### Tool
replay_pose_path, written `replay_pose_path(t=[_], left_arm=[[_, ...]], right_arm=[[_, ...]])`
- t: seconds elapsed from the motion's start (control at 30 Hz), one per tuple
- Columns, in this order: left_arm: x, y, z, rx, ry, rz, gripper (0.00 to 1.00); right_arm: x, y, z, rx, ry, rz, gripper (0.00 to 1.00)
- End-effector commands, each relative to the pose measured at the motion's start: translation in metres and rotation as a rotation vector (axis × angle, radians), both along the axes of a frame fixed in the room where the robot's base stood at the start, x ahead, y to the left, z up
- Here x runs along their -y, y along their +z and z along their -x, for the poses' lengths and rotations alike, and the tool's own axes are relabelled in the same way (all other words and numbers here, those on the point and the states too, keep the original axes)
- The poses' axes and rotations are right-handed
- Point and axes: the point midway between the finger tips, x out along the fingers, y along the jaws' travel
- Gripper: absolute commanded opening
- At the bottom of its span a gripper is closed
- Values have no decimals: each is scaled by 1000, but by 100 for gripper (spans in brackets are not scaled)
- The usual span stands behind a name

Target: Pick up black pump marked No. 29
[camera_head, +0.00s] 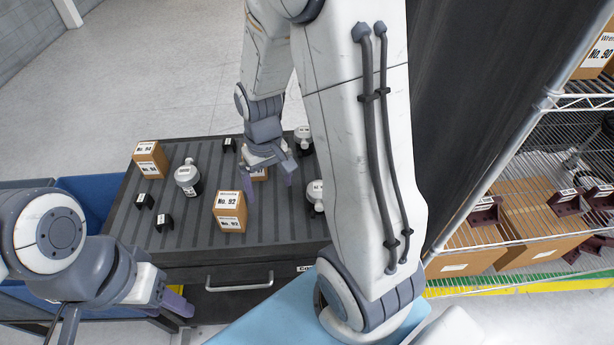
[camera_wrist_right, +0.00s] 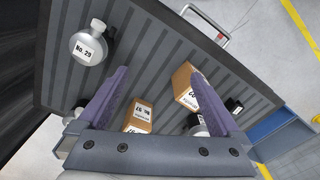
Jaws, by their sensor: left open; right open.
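The pump marked No. 29 (camera_wrist_right: 91,47) is at the upper left of the right wrist view, silver on top with a dark base and a white label. In the head view, a pump (camera_head: 315,193) at the tray's right side, partly hidden by my right arm, appears to be the same one. My right gripper (camera_head: 270,183) is open and empty above the tray, left of that pump and apart from it; its fingers show in the right wrist view (camera_wrist_right: 160,74). My left gripper (camera_head: 172,303) is open and empty at the lower left, off the cart's front left corner.
The grooved cart top (camera_head: 280,228) holds box No. 92 (camera_head: 229,211), box No. 94 (camera_head: 150,158), a box under my right gripper (camera_head: 260,174), other pumps (camera_head: 187,177) (camera_head: 303,137), and small black parts (camera_head: 164,221). A wire shelf (camera_head: 530,130) with boxes stands right.

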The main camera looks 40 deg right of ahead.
Motion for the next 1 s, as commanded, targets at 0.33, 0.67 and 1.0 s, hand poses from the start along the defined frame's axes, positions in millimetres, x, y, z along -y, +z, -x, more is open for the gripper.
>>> replay_pose_path(t=[0.33,0.67,1.0], left_arm=[[0,26,0,0,0,0,50],[0,35,0,0,-2,0,50],[0,46,0,0,-4,0,50]], right_arm=[[131,-46,6,-24,-341,9,100],[137,-89,8,-27,-355,8,100],[137,-111,7,-27,-355,8,100]])
